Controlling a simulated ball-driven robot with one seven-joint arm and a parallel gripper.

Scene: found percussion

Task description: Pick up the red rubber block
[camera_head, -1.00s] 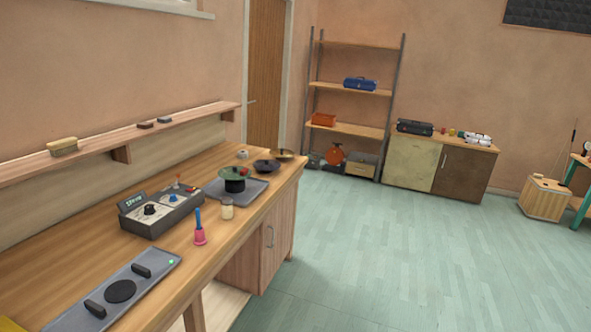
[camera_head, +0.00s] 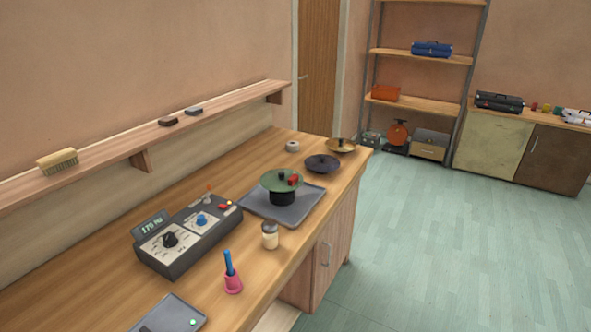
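A small red block (camera_head: 293,180) rests on a green round dish (camera_head: 282,183), near its right side, beside a small dark knob or piece. The dish sits on a black round stand (camera_head: 283,198) on a grey tray (camera_head: 253,207) on the wooden workbench. This is the only red block-like piece I see on the dish; its material cannot be told. My gripper is not in view.
On the bench (camera_head: 205,289) are a control box (camera_head: 187,235), a jar (camera_head: 270,235), a pink-and-blue handbell (camera_head: 232,275), a dark bowl (camera_head: 322,163) and a brass dish (camera_head: 341,146). A wall shelf (camera_head: 140,147) holds a brush (camera_head: 57,161). Green floor (camera_head: 430,240) is open at right.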

